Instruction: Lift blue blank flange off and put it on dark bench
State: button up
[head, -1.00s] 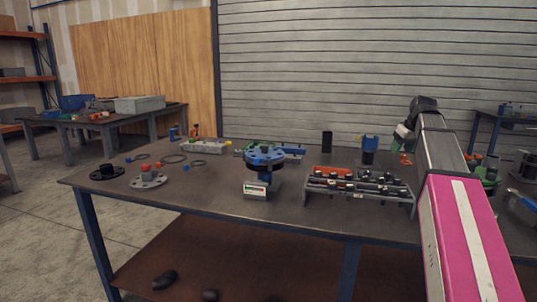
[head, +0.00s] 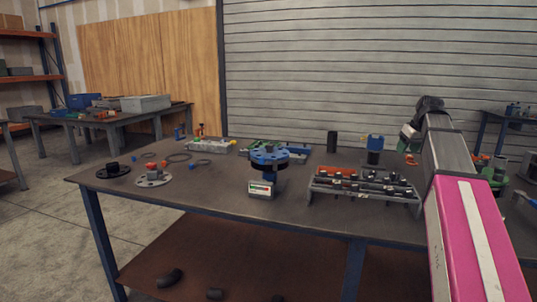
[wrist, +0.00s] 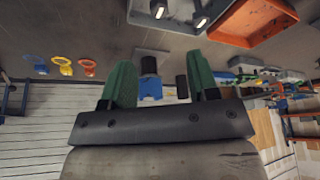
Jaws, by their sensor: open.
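The blue blank flange (head: 269,152) is a disc with holes, lying flat on top of a black flange (head: 268,164) on a blue stand (head: 270,176). The stand is in the middle of the dark bench (head: 225,190). My gripper (head: 408,138) is at the right in the head view, above the bench and well apart from the flange. In the wrist view, my gripper's two green fingers (wrist: 162,78) are spread with nothing held between them. The blue flange is not clearly identifiable in the wrist view.
A small display box (head: 261,189) sits in front of the stand. A divided parts tray (head: 364,190) is to its right, with a black cylinder (head: 331,141) behind. A black flange (head: 113,171) and a grey flange (head: 153,178) lie at left. Bench between them and the stand is mostly clear.

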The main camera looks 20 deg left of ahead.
jog(key=shift+o, duration=0.8)
jog(key=n+g, duration=0.4)
jog(key=n, duration=0.8)
send_near(270, 145)
jog(key=shift+h, duration=0.4)
jog(key=f, duration=0.3)
jog(key=a+f, duration=0.1)
jog(key=f, duration=0.3)
jog(key=a+f, duration=0.1)
jog(key=f, duration=0.2)
jog(key=shift+w+a+f, duration=0.1)
jog(key=shift+w+f, duration=0.1)
jog(key=shift+w, duration=0.1)
grip_shut()
